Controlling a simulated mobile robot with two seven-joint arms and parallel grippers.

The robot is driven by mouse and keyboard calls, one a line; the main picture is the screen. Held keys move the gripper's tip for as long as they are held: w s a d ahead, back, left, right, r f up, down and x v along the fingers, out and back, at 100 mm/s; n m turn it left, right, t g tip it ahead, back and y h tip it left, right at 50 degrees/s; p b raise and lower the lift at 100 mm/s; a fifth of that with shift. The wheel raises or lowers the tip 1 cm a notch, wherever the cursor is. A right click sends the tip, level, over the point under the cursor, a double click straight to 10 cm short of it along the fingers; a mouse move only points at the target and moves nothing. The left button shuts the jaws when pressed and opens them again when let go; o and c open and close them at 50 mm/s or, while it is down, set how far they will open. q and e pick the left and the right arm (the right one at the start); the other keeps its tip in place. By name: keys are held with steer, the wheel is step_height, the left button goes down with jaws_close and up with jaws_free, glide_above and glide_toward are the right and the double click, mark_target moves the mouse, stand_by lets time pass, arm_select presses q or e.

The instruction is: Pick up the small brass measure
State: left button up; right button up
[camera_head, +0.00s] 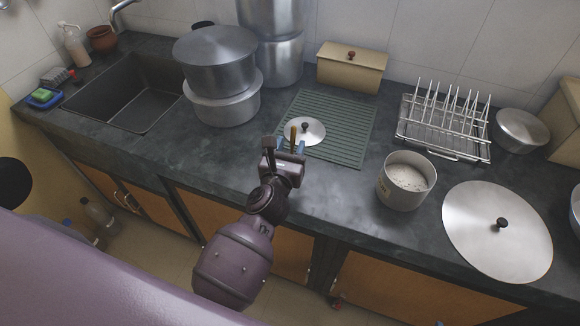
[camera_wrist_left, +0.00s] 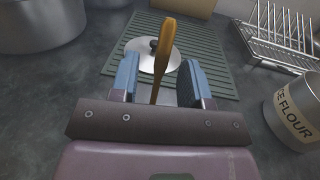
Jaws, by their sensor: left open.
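The small brass measure (camera_head: 293,137) shows as an upright golden-brown handle at my left gripper (camera_head: 290,147) in the head view. In the left wrist view the handle of the measure (camera_wrist_left: 166,42) rises between the two blue-padded fingers of the left gripper (camera_wrist_left: 160,78). The fingers are open, with a visible gap on each side of the handle. The lower end of the measure is hidden behind the gripper body. My right gripper is in neither view.
A small steel lid (camera_head: 313,131) lies on the green ribbed mat (camera_head: 346,139) just behind the measure. A flour canister (camera_head: 407,176) and a large lid (camera_head: 497,232) stand to the right. Stacked pots (camera_head: 216,62) and the sink (camera_head: 122,97) are to the left.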

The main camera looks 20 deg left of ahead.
mark_target(292, 146)
arm_select(q)
steer(key=shift+w+f, duration=0.2)
steer(key=shift+w, duration=0.45)
steer(key=shift+w+f, duration=0.2)
steer(key=shift+w, duration=0.4)
steer(key=shift+w+a+r, duration=0.1)
steer(key=shift+w, duration=0.45)
jaws_close()
